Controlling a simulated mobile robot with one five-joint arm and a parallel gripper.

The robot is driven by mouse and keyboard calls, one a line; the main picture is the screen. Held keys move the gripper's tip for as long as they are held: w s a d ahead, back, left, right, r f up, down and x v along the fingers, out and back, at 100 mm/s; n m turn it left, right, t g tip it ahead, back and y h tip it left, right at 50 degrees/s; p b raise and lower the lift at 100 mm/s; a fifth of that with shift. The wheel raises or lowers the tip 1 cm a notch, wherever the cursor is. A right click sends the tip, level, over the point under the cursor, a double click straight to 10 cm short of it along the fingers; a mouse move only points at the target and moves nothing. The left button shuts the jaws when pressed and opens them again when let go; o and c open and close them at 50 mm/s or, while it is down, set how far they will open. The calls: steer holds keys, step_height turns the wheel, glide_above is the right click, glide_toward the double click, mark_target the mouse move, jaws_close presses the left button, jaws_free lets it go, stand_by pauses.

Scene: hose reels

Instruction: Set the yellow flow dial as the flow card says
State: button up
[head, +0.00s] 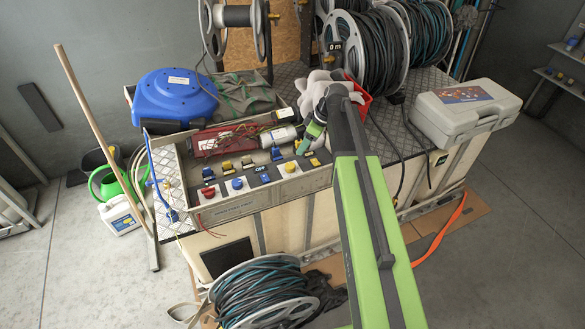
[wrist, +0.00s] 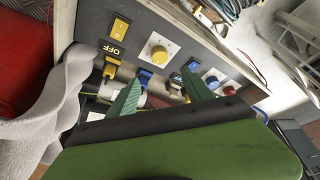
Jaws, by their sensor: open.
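The yellow flow dial (wrist: 159,53) is a round yellow knob on a white square plate in the dark panel, upper middle of the wrist view. In the head view it shows small (head: 314,161) near the panel's right end. My gripper (wrist: 161,76) is open, its two green fingers apart and pointing at the panel. The dial lies just beyond the fingertips, between their lines, with no contact seen. In the head view my gripper (head: 313,133) is over the right part of the panel. I cannot make out a readable flow card or the dial's setting.
A yellow rocker switch (wrist: 121,27) and an OFF label are left of the dial. A blue dial (wrist: 211,81) and a red dial (head: 209,191) share the panel. A pale glove (wrist: 62,110) hangs close at left. A blue reel (head: 175,97) and grey case (head: 465,112) stand on the bench.

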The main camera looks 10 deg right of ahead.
mark_target(290, 165)
steer(key=b+x, duration=1.1)
steer(key=x, duration=0.3)
steer(key=shift+s+d+b, duration=0.15)
steer(key=shift+d+b, duration=0.05)
steer(key=shift+b, duration=0.1)
steer(key=shift+a+f, duration=0.25)
steer(key=shift+f, duration=0.1)
steer(key=shift+r, duration=0.1)
jaws_close()
